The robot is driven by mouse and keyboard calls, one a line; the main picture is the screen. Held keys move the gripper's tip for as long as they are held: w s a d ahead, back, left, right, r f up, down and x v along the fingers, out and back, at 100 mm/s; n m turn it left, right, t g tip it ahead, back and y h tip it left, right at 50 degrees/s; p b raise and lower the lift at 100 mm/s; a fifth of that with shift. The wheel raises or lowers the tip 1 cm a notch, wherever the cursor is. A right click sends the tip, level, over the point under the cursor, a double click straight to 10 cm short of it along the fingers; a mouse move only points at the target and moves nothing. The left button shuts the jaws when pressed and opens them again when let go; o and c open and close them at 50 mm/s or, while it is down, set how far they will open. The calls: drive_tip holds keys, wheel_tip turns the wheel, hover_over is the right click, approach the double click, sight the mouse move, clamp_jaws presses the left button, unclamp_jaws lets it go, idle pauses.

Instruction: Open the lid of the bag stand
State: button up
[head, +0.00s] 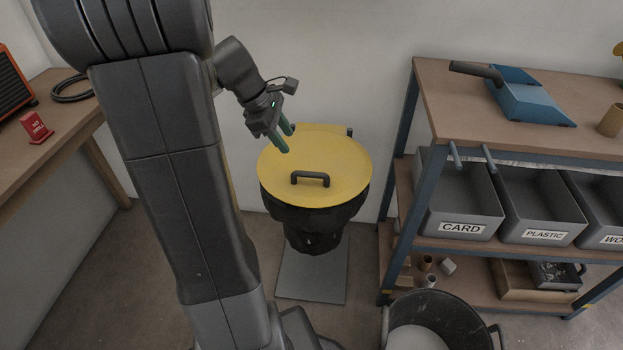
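The bag stand stands against the back wall, with a black bag (312,226) hanging under a round yellow lid (340,165). The lid lies flat and closed on top. A dark bar handle (310,180) sits on the lid toward its front. A hinge-like part (349,131) shows at the lid's back edge. My gripper (286,141) is over the back left part of the lid, pointing down, with its two green fingers apart and nothing seen between them. It is behind and left of the handle, apart from it. Whether the fingertips touch the lid is unclear.
A shelf unit (402,135) with grey bins stands to the right, holding a blue dustpan-like tool (530,97) on top. A black tub (440,310) is on the floor at front right. A wooden bench (62,150) is at left. Floor is clear before the stand's base plate (311,282).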

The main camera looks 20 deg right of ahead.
sight(311, 173)
drive_tip(key=b+x, duration=0.4)
drive_tip(key=x, duration=1)
drive_tip(key=shift+w+d, duration=0.1)
drive_tip(key=shift+w, duration=0.05)
clamp_jaws()
